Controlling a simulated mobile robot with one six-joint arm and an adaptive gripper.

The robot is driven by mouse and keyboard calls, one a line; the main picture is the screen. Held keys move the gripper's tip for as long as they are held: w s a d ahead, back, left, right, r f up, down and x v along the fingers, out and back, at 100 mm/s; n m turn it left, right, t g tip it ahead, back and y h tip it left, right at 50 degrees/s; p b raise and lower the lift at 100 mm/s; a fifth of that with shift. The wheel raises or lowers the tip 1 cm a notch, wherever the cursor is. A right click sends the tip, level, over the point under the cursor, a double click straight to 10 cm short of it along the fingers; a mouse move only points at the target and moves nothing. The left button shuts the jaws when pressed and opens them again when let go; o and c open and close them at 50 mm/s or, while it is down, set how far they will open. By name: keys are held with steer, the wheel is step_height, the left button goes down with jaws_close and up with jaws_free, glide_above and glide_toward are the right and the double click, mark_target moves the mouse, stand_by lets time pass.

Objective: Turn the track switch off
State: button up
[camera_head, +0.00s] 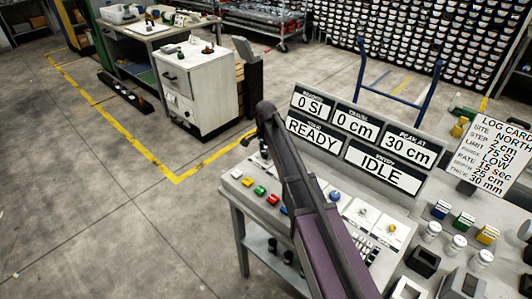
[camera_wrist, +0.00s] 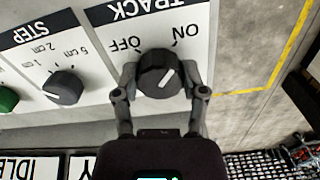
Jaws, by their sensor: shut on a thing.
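The track switch (camera_wrist: 152,66) is a round black knob on a white plate marked TRACK, with OFF and ON printed above it in the wrist view. The lettering appears upside down there. The knob's white mark slants up to the right, on the ON side. My gripper (camera_wrist: 158,78) has one finger on each side of the knob and is shut on it. In the head view my arm reaches over the console (camera_head: 238,192) to its far left end, and the switch is hidden or too small to make out.
Display panels reading READY (camera_head: 314,134) and IDLE (camera_head: 384,167) stand behind the console controls.

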steer(key=n, duration=0.3)
steer(key=shift+s+d+n, duration=0.1)
steer(key=shift+s+n, duration=0.05)
steer(key=shift+n, duration=0.25)
steer(key=n, duration=0.4)
steer(key=shift+n, duration=0.3)
steer(key=n, duration=0.4)
steer(key=shift+n, duration=2.2)
steer(key=o, duration=1.1)
steer(key=shift+o, duration=0.2)
steer(key=shift+r, duration=0.15)
